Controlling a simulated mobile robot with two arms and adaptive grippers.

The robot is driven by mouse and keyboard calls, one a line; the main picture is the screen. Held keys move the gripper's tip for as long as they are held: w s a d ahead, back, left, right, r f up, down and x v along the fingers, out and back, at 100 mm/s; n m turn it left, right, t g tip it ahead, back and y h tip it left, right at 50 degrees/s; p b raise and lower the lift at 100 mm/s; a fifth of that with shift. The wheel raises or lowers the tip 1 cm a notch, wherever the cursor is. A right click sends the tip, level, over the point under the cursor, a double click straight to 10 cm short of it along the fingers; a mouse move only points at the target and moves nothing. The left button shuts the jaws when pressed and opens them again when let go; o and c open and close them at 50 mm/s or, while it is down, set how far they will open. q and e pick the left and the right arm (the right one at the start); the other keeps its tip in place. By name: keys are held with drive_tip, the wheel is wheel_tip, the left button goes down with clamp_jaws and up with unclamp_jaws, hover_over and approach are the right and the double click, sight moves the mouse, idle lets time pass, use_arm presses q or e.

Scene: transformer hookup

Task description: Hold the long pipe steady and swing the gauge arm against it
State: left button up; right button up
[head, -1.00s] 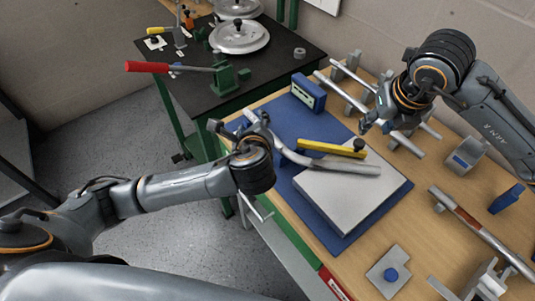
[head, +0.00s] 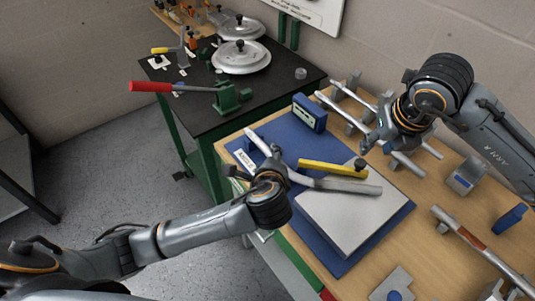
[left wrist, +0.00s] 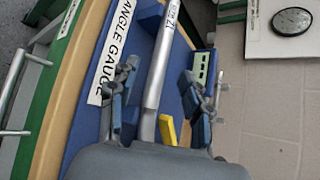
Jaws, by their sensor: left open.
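The long bent pipe (head: 350,187) lies across the blue mat, its right end over the pale gauge block (head: 345,222). The yellow gauge arm (head: 330,169) has a black knob at its right end and lies just behind the pipe, at a slight angle to it. My left gripper (head: 256,167) is open around the pipe's left part. In the left wrist view the pipe (left wrist: 155,85) runs between the spread fingers (left wrist: 160,104), with space on both sides; part of the yellow arm (left wrist: 168,130) shows beside it. My right gripper (head: 380,130) is near the pipe rack; its opening is unclear.
A blue box with a display (head: 309,112) stands at the mat's back edge. Straight pipes on supports (head: 345,115) lie behind. A black table with a red-handled tool (head: 150,86) stands at back left.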

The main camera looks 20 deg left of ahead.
sight(267, 154)
use_arm(q)
drive_tip(key=shift+x, duration=2)
drive_tip(key=shift+c, duration=0.4)
clamp_jaws()
use_arm(e)
drive_tip(key=shift+o, duration=1.2)
drive_tip(key=w+f+n, duration=0.1)
drive_tip(key=f+n, duration=0.1)
drive_tip(key=f, duration=0.1)
drive_tip(key=w+f+n+y, duration=0.1)
drive_tip(key=f+n, duration=0.1)
drive_tip(key=f, duration=0.1)
drive_tip(key=w+f+n+y, duration=0.1)
drive_tip(key=f+n, duration=0.1)
drive_tip(key=f, duration=0.1)
drive_tip(key=shift+w+a+f+g, duration=0.1)
drive_tip(key=shift+w+a+g, duration=0.2)
drive_tip(key=shift+g, duration=0.1)
